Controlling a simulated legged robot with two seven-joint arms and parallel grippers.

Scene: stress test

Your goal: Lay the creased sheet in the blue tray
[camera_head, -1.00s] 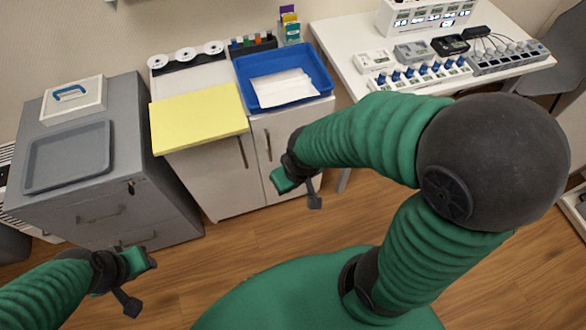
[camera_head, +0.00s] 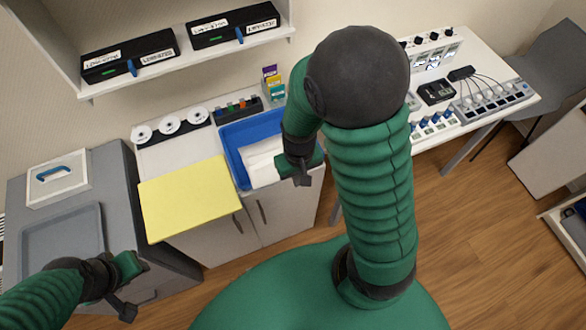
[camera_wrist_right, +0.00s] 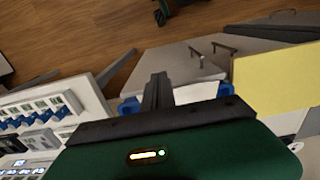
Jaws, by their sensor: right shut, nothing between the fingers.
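The blue tray (camera_head: 233,140) stands on the white cabinet, right of the yellow board. The white creased sheet (camera_head: 262,168) lies in the tray towards its front side; I cannot tell whether it overlaps the front rim. My right gripper (camera_head: 308,172) is shut and empty, over the tray's front right part, hiding some of the tray and sheet. In the right wrist view the gripper (camera_wrist_right: 157,92) shows in front of the sheet (camera_wrist_right: 195,93), with blue tray corners (camera_wrist_right: 130,106) either side. My left gripper (camera_head: 135,285) is at lower left, away from the tray; its opening is unclear.
The yellow board (camera_head: 188,198) lies left of the tray. A grey tray (camera_head: 62,237) and a white box (camera_head: 58,178) sit on the grey cabinet. A shelf (camera_head: 190,60) with two black boxes hangs above. A white table (camera_head: 500,110) with devices stands right.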

